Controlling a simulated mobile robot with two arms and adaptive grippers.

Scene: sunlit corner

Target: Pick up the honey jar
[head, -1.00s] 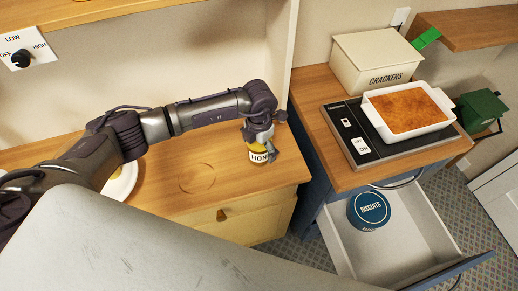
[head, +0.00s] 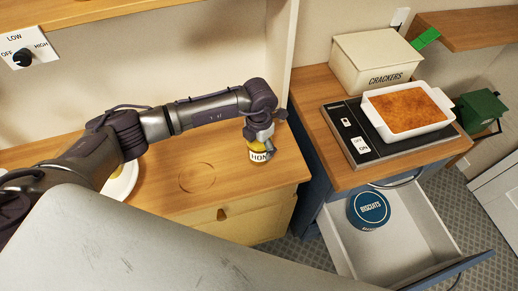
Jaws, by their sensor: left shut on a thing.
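The honey jar (head: 258,156) is a small jar with a yellow top and a white label on which "HON" shows. It is near the right end of the wooden counter (head: 220,198). My left gripper (head: 259,143) comes down over it from above and is shut on it, hiding most of its lid and part of its side. I cannot tell whether the jar's base touches the counter. My right gripper is not in view.
A cream crackers box (head: 367,65) and a white baking dish (head: 392,126) on a black hotplate (head: 364,148) stand on the right counter. Below, an open drawer (head: 420,225) holds a blue biscuits tin (head: 368,209). A plate (head: 122,184) is partly hidden at left.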

